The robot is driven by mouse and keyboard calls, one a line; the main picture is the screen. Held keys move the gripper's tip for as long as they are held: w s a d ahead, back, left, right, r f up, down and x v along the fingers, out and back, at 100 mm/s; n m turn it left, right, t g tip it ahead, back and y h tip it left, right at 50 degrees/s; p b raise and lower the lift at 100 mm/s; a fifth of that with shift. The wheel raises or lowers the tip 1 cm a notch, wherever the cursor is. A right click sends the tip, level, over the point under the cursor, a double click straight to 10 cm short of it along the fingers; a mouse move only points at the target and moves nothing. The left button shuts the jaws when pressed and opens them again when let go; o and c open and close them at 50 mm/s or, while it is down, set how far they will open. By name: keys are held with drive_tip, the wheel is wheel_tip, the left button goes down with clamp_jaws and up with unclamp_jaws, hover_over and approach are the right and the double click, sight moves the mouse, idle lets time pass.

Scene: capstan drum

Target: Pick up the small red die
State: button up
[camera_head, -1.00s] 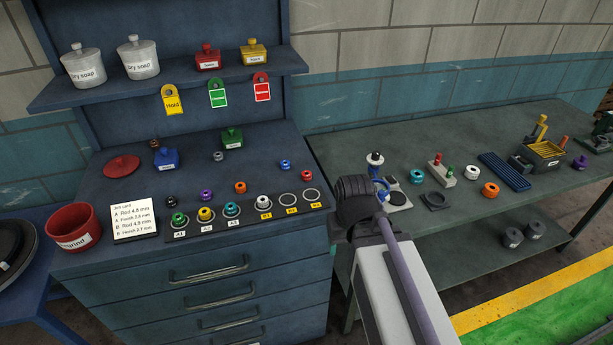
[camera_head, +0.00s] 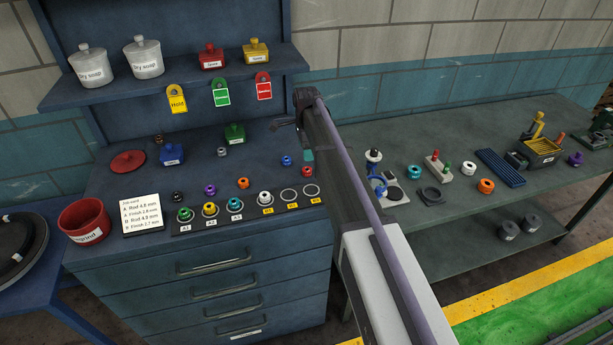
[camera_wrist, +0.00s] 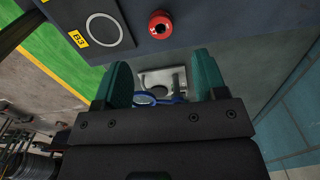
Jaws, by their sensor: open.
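The small red die (camera_head: 307,171) is a ring-shaped piece with a dark central hole. It lies on the blue bench top near its right edge, behind the ring marked B3. In the wrist view the red die (camera_wrist: 161,24) is at top centre, beyond the fingertips. My gripper (camera_wrist: 162,70) is open, with two teal fingers apart and nothing between them. In the head view a teal fingertip of my gripper (camera_head: 308,156) shows just above and behind the die. My arm hides much of the rest.
A blue die (camera_head: 286,160) lies close to the left of the red one. The front rack (camera_head: 250,213) holds several coloured dies and empty rings. Hanging tags and a shelf (camera_head: 180,85) are above. The right bench (camera_head: 450,200) carries a blue-handled tool and several parts.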

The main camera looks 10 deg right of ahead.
sight(307, 169)
wheel_tip(307, 169, down, 9)
drive_tip(key=b, duration=0.7)
drive_tip(key=shift+r, duration=0.2)
drive_tip(key=c, duration=1.1)
drive_tip(key=shift+o, duration=0.2)
